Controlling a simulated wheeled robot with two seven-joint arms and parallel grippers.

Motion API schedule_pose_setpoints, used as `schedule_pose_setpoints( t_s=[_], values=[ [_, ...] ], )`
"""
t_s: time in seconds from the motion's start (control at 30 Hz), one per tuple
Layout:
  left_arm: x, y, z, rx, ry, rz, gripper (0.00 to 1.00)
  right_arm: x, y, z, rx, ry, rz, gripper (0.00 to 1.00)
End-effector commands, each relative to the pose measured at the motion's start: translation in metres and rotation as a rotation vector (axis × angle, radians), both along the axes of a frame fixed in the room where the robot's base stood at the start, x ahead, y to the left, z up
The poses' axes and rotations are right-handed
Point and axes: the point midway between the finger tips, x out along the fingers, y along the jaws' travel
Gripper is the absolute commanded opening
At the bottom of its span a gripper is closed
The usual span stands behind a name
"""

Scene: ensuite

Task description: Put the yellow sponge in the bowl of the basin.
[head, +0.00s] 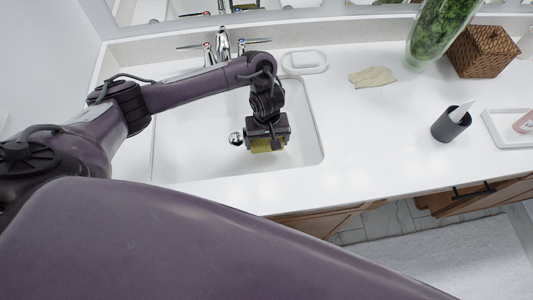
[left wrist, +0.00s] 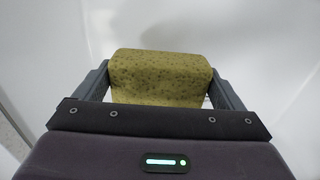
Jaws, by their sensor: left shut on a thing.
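The yellow sponge (head: 267,146) is held in my left gripper (head: 268,142), over the white bowl of the basin (head: 190,150) in the head view. In the left wrist view the speckled yellow-green sponge (left wrist: 160,77) sits between the two fingers of my left gripper (left wrist: 160,88), which are shut on it. White basin surfaces surround it there. I cannot tell whether the sponge touches the bowl's floor. My right gripper does not show.
The faucet (head: 223,45) stands behind the basin. The front middle counter is clear.

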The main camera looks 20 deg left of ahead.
Motion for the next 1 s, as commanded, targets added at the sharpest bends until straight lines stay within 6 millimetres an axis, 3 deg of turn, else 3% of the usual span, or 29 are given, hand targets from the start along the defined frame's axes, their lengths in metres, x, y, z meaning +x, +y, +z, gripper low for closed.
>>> schedule_pose_setpoints(
  t_s=[0.03,0.13,0.5,0.93,0.97,1.0],
  values=[
    [0.000,0.000,-0.010,-0.001,-0.001,0.003,0.69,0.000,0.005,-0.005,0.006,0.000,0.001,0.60],
    [0.001,-0.001,-0.017,-0.002,-0.001,0.001,0.69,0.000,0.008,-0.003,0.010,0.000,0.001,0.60],
    [0.001,0.000,-0.061,-0.001,-0.001,0.000,0.69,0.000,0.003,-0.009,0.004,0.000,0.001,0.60],
    [0.001,-0.001,-0.067,-0.002,-0.002,0.001,0.69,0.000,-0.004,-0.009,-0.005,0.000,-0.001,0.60],
    [0.001,-0.001,-0.066,-0.002,-0.003,0.000,0.94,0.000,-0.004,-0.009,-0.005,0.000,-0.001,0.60],
    [0.001,-0.001,-0.066,-0.002,-0.002,0.000,0.99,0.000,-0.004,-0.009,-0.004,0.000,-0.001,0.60]
  ],
)
